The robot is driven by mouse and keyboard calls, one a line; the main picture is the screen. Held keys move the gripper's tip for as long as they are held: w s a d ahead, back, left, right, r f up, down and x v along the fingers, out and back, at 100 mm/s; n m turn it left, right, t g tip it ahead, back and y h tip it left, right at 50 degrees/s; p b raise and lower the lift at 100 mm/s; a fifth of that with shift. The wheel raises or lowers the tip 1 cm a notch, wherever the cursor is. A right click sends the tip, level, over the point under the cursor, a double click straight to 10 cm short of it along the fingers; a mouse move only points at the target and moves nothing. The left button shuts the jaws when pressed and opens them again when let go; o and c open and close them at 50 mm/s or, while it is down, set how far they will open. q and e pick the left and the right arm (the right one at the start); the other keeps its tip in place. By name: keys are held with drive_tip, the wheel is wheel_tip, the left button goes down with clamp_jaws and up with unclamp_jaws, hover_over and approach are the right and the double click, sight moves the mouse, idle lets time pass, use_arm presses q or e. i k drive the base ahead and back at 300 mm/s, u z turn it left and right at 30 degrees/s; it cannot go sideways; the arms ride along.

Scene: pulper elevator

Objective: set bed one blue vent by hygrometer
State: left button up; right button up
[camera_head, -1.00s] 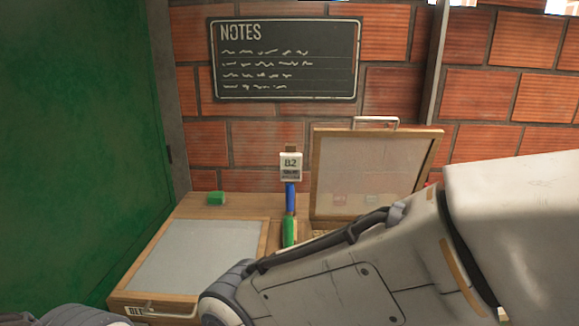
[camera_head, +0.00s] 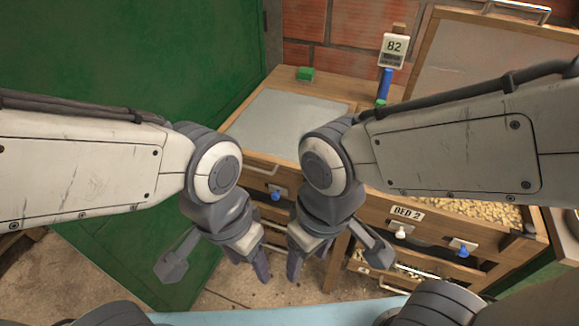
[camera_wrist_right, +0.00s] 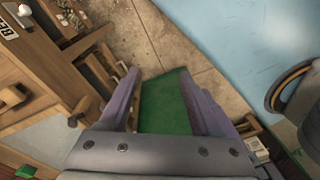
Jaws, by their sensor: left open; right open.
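The hygrometer (camera_head: 393,48) is a white display reading 82 on a blue and green post between the beds. Bed one (camera_head: 285,118), on the left, has a shut lid with a grey panel. Its blue vent knob (camera_head: 276,196) shows on a white plate on the front, between my two wrists. My left gripper (camera_head: 257,264) is open and empty, hanging in front of and below that knob. My right gripper (camera_head: 297,264) is open and empty beside it; its spread fingers also show in the right wrist view (camera_wrist_right: 162,92). My forearms hide parts of both bed fronts.
Bed 2 (camera_head: 435,212) has a raised lid, pale beans, a white knob (camera_head: 400,231) and another blue knob (camera_head: 462,250). Below it is an open lower drawer (camera_head: 400,278). A green panel (camera_head: 150,60) stands left.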

sight(277, 190)
drive_tip(key=z, duration=1.85)
drive_tip(key=k, duration=0.45)
drive_tip(key=u, duration=1.6)
